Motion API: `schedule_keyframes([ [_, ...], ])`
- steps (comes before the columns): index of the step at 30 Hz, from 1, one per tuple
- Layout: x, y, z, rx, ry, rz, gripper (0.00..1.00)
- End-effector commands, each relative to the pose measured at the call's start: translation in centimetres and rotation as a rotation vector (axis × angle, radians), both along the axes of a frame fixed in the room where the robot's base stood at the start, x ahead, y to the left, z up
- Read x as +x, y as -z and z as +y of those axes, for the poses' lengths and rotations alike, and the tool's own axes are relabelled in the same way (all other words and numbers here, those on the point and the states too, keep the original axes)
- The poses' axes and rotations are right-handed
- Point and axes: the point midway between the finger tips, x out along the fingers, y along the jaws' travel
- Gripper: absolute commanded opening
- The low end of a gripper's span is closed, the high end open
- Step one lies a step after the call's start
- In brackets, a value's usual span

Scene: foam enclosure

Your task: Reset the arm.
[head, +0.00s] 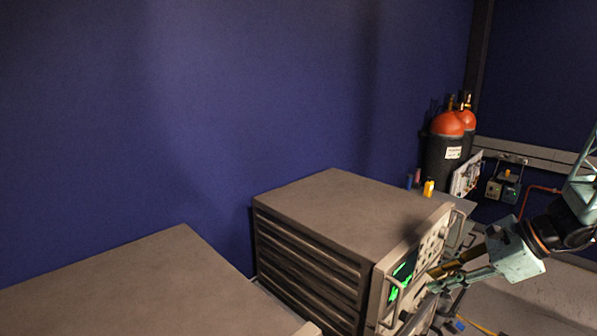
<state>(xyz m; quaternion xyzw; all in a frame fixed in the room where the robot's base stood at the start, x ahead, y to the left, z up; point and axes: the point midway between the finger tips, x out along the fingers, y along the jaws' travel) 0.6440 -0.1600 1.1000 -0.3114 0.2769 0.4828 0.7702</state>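My arm comes in from the right edge of the head view, teal with dark joints. My gripper (436,281) points left, its fingers in front of the front panel of a beige instrument (338,207) with a lit green screen (400,276). The fingertips overlap the panel's edge and knobs in the picture. I cannot tell whether they touch it, whether they are open or shut, or whether they hold anything.
Another beige box top (150,285) fills the lower left. Dark cylinders with orange-red tops (448,124) stand at the back right. A small yellow object (428,188) is behind the instrument. A blue wall (200,100) closes the back. Grey floor shows lower right.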

Motion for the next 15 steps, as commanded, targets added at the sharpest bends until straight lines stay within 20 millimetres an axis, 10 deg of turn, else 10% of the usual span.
schedule_keyframes([
  [15,-5.1,-6.2,7.3,-0.163,-0.296,-0.085,0.19],
])
